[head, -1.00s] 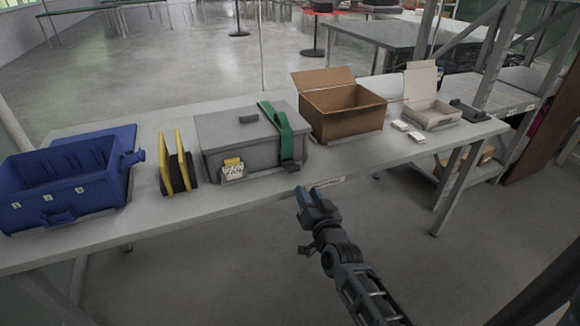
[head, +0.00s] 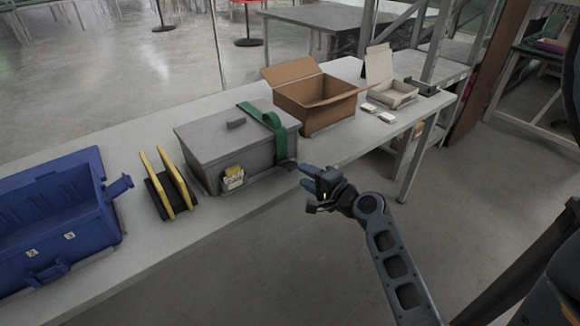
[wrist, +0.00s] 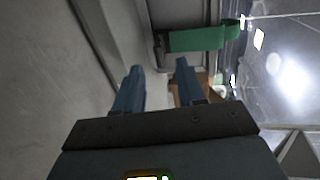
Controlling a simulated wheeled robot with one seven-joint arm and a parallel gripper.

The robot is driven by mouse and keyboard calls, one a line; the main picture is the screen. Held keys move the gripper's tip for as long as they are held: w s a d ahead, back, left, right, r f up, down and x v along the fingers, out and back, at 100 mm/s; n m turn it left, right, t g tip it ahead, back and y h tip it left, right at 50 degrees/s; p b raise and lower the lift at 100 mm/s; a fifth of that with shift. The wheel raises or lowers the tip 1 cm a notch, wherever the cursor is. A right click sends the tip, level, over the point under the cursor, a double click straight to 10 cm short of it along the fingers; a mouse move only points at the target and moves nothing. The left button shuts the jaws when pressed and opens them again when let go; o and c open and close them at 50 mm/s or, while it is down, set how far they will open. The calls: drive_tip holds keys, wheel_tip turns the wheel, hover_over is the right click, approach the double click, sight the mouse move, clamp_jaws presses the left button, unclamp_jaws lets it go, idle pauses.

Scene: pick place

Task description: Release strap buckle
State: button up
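A grey lidded box (head: 225,146) stands on the table with a green strap (head: 268,124) running over its lid near the right end. The strap's dark buckle (head: 287,165) sits low at the box's front right corner. In the wrist view the green strap (wrist: 197,39) crosses the upper middle, with the dark buckle (wrist: 161,43) at its left end. My gripper (head: 306,176) is just in front of the table edge, close to the buckle. In the wrist view its two blue fingers (wrist: 158,82) are apart with nothing between them, and the buckle lies beyond the fingertips.
The blue bin (head: 60,215) and a yellow-and-black rack (head: 168,183) stand to the left. The open cardboard box (head: 318,98) and small white carton (head: 390,92) stand to the right. A yellow-and-white card holder (head: 232,177) is at the grey box's front.

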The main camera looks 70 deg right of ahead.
sight(293, 169)
drive_tip(key=x, duration=0.7)
drive_tip(key=shift+w+d+f+p, duration=0.1)
drive_tip(key=shift+d+p, duration=0.05)
drive_tip(key=shift+p, duration=0.15)
drive_tip(key=shift+c, duration=0.4)
clamp_jaws()
